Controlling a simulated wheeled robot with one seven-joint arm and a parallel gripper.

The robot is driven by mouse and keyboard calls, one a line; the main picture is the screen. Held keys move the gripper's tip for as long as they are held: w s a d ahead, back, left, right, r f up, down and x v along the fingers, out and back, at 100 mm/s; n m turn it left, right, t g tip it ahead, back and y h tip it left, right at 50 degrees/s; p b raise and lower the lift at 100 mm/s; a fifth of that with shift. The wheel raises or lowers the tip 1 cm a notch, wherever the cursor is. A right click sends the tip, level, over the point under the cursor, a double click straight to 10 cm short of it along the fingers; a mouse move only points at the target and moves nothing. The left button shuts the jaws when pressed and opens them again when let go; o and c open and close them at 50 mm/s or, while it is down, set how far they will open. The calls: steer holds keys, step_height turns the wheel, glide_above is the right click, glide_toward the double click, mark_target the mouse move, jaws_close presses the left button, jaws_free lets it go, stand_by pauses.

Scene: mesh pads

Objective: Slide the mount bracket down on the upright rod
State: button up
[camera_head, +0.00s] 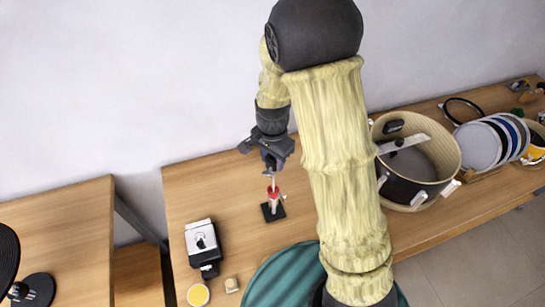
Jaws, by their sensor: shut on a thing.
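The upright rod (273,182) is thin and pale and rises from a small black base (279,211) on the wooden table. A red collar-like piece (273,193) sits around its lower part, with a whitish section below it. My gripper (269,162) is above the rod, pointing down, and shut on a small dark piece at the rod's top. This looks like the mount bracket, mostly hidden by the fingers. Whether the bracket is around the rod or just above it is too small to tell.
A silver-and-black device (201,241), a yellow disc (198,295) and a small beige block (231,285) lie at front left. A green round surface (285,280) is in front. My arm passes close to a large drum (440,158) on the right.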

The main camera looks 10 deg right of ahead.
steer(key=shift+f+b, duration=4.65)
steer(key=shift+f, duration=2.35)
steer(key=o, duration=1.1)
steer(key=shift+o, duration=0.2)
steer(key=shift+r, duration=0.1)
step_height(320, 180, up, 17)
steer(key=b, duration=0.1)
steer(key=shift+b, duration=0.35)
steer(key=shift+d, duration=0.1)
